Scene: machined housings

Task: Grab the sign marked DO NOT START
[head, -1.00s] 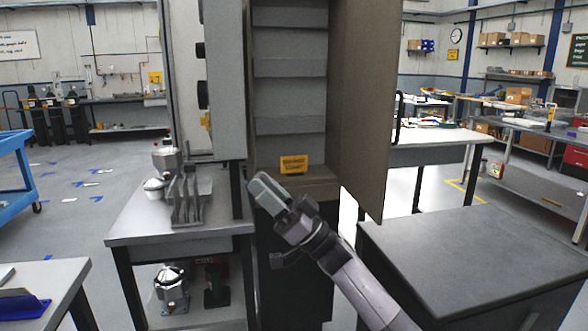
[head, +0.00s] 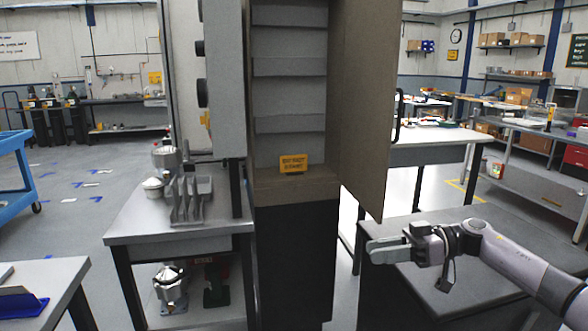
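A small yellow sign (head: 293,163) with dark lettering stands on the bottom ledge inside the tall open cabinet (head: 290,95). The lettering is too small to read surely. My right gripper (head: 372,251) is to the right of the cabinet and lower than the sign, over the near edge of a dark-topped table, clearly apart from the sign. Its fingers point left and are seen from the side, so I cannot tell whether they are open or shut. My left gripper is not in view.
The cabinet's brown door (head: 362,110) stands open on the right. A steel table (head: 150,222) with a grey slotted rack (head: 190,200) and metal housings stands at left. The dark-topped table (head: 470,285) is under my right arm. A blue cart (head: 14,175) is far left.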

